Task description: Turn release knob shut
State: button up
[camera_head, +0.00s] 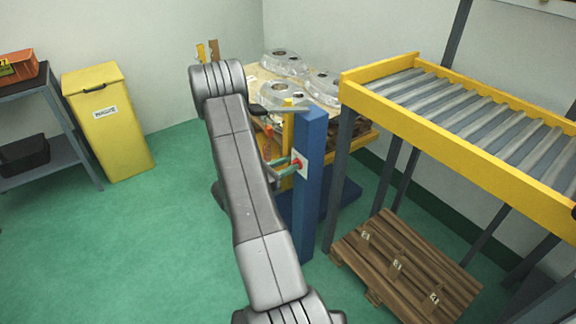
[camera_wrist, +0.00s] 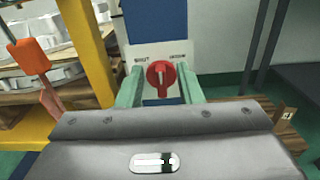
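The red release knob (camera_wrist: 160,74) sits on a white plate (camera_wrist: 160,50) on a blue post (camera_head: 308,170). A pale mark on the knob stands roughly upright in the wrist view. The plate has a small label on each side above the knob; the left one seems to read SHUT, the right one is too blurred to read. My gripper (camera_head: 291,168) is at the plate, and its green fingers stand left and right of the knob, with a narrow gap on each side. It is open and holds nothing. How deep the fingertips reach past the knob is hard to tell.
A yellow roller conveyor (camera_head: 450,130) is at the right, above a wooden pallet (camera_head: 405,265). A yellow waste bin (camera_head: 108,120) stands at the left. Green floor between is free.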

jog(key=shift+w+d, duration=0.2)
jog(key=shift+d, duration=0.1)
grip_shut()
jog(key=shift+n, duration=0.3)
jog(key=n+p, duration=0.2)
jog(key=n, duration=0.1)
jog(key=shift+w+a+r+n, duration=0.1)
jog(key=shift+w+a+n, duration=0.1)
jog(key=shift+w+n, duration=0.1)
jog(key=shift+w+a+f+n+p, duration=0.2)
jog(key=shift+n+p, duration=0.5)
jog(key=shift+n, duration=0.55)
jog(key=shift+w+a+f+n+p, duration=0.15)
jog(key=shift+n+p, duration=0.5)
jog(key=shift+n, duration=0.6)
jog(key=shift+s+d, duration=0.1)
